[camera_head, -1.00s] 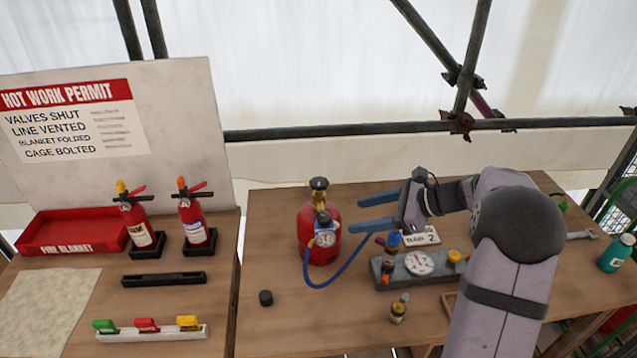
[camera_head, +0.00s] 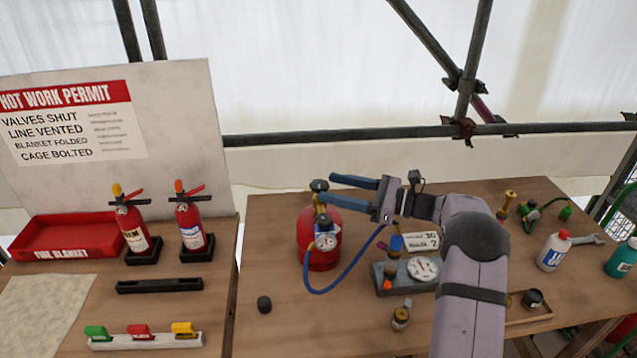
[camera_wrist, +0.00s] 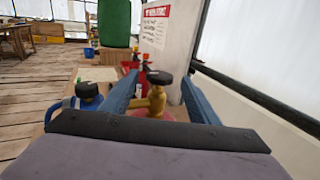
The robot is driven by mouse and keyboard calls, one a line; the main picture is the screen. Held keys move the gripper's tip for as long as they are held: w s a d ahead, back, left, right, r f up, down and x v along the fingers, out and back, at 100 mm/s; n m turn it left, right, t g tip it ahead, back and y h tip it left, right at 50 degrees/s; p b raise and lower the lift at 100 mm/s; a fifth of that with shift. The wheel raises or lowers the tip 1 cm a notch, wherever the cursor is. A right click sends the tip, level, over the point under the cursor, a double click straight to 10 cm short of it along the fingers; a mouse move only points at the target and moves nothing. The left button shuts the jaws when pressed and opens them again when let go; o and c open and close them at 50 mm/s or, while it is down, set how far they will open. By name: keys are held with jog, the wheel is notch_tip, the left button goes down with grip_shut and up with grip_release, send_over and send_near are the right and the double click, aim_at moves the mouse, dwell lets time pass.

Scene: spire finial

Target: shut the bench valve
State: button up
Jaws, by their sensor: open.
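A red gas cylinder (camera_head: 311,262) stands on the wooden bench, with a brass valve under a black knob (camera_head: 319,185) on top. A gauge with a blue hose (camera_head: 348,273) is fitted to its front. My gripper (camera_head: 326,188) is open at the height of the knob, its blue fingers reaching left toward it. In the wrist view the black knob (camera_wrist: 159,78) and brass valve body (camera_wrist: 156,98) appear between the two fingers; I see no clear grip. A grey block with a dial (camera_head: 422,268) and a blue-and-orange fitting (camera_head: 396,246) stands to the right.
A small brass fitting (camera_head: 401,318) and a black cap (camera_head: 264,304) lie on the bench front. Bottles (camera_head: 553,252) stand at the right. Two extinguishers (camera_head: 190,222) and a red tray (camera_head: 65,238) are on the left table. A scaffold rail (camera_head: 400,133) runs behind.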

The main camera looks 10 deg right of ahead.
aim_at(318, 184)
jog(key=shift+p+x, duration=0.75)
jog(key=shift+x, duration=1.65)
jog(key=c, duration=1)
jog(key=shift+c, duration=0.2)
jog(key=shift+r+m+t+h, duration=0.1)
jog(key=shift+m+t+h, duration=0.2)
jog(key=shift+t, duration=0.1)
jog(key=shift+m+t+h+b, duration=0.95)
jog(key=shift+m+t, duration=0.25)
jog(key=shift+t, duration=0.4)
jog(key=o, duration=1)
jog(key=shift+o, duration=0.2)
